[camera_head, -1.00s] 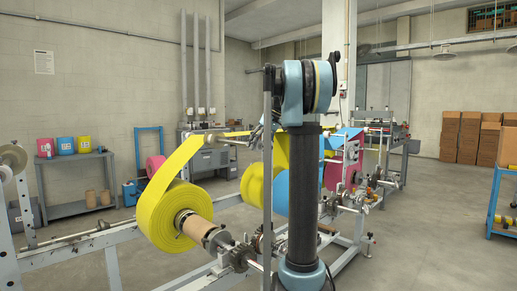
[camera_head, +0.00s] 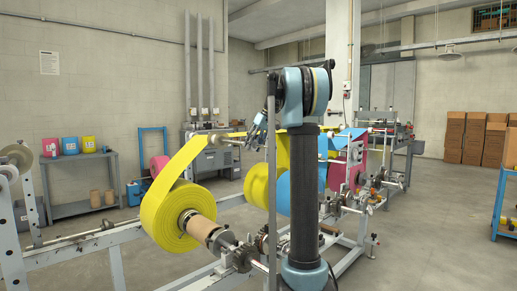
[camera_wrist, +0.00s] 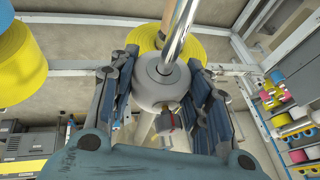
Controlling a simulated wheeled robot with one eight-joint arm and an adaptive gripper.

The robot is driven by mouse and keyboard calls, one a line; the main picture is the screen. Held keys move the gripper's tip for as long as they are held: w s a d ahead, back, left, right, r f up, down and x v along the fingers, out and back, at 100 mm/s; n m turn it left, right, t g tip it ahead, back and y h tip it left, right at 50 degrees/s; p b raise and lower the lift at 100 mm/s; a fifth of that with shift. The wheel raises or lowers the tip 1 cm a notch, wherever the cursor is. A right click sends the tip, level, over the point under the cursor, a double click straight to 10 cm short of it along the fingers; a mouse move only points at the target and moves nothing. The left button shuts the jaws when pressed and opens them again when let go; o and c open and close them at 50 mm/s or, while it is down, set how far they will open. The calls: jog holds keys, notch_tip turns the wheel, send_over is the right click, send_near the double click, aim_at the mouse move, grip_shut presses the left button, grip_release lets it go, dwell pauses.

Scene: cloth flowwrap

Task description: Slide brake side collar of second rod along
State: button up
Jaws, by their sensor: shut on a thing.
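In the wrist view a round grey metal collar (camera_wrist: 157,86) sits around a shiny rod (camera_wrist: 181,30). A small knob with a red band sticks out of its near side. My gripper (camera_wrist: 160,105) has one finger on each side of the collar and is shut on it. In the head view my gripper (camera_head: 257,127) is small, left of my arm, and the collar in it cannot be made out. A yellow roll (camera_wrist: 205,45) lies behind the collar in the wrist view. The near yellow film roll (camera_head: 170,220) is on a brown core in the head view.
More rolls, including a blue one (camera_head: 286,188), stand along the machine beyond. The machine's pale frame rail (camera_head: 75,252) runs along the left. A blue-framed shelf (camera_head: 502,215) is at the right edge. The floor (camera_head: 435,235) between is clear.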

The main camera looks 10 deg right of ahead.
jog(key=shift+w+a, duration=0.15)
jog(key=shift+w, duration=0.25)
jog(key=o, duration=1.5)
jog(key=shift+f, duration=0.1)
jog(key=shift+o, duration=0.2)
jog(key=v, duration=1.2)
